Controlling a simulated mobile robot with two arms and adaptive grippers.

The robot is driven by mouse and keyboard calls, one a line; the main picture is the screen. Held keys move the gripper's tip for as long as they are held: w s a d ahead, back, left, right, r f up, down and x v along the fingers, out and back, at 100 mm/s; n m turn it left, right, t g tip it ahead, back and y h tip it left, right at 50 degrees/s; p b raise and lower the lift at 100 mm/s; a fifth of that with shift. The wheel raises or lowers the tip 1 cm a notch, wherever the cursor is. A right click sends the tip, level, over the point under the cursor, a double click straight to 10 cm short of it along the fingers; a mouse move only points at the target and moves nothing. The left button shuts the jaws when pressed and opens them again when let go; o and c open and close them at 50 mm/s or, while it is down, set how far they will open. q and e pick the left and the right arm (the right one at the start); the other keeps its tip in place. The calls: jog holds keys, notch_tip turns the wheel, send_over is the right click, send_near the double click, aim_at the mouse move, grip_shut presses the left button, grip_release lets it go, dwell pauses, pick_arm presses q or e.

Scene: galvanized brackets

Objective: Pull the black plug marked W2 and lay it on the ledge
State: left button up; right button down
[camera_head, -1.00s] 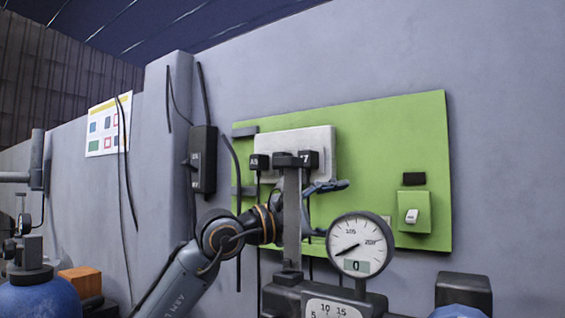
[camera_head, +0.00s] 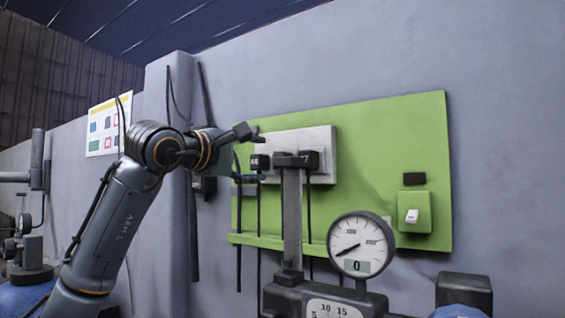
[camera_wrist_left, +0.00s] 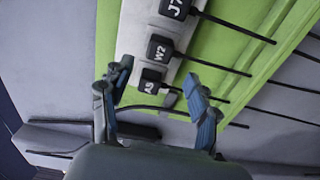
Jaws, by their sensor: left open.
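Black plugs stand in a row on a pale strip (camera_head: 325,150). In the left wrist view the plug marked W2 (camera_wrist_left: 160,48) sits upright in its row between the J7 plug (camera_wrist_left: 176,7) and an end plug (camera_wrist_left: 151,78), whose mark looks like A3 or A8. My left gripper (camera_head: 259,159) is open at the row's left end. In the wrist view its fingers (camera_wrist_left: 158,78) stand either side of the end plug, with W2 beyond their tips. A green ledge (camera_head: 265,242) runs along the panel's lower edge.
The grey post (camera_head: 291,215) stands in front of the plug row. A dial gauge (camera_head: 361,246) is to its right. A white switch (camera_head: 412,216) is on the green panel (camera_head: 385,150). Black cables hang below the plugs.

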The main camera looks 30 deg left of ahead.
aim_at(282, 154)
pick_arm(q)
jog(key=shift+w, duration=0.1)
jog(key=shift+w+d+p, duration=0.25)
jog(key=shift+w+p, duration=0.05)
jog(key=shift+w, duration=1.15)
jog(key=shift+w+d+p, duration=0.2)
jog(key=shift+w+p, duration=0.05)
jog(key=shift+w, duration=1.2)
jog(key=shift+w+d+p, duration=0.25)
jog(key=shift+w+p, duration=0.05)
jog(key=shift+w, duration=1.15)
grip_shut()
jog(key=shift+s, duration=0.1)
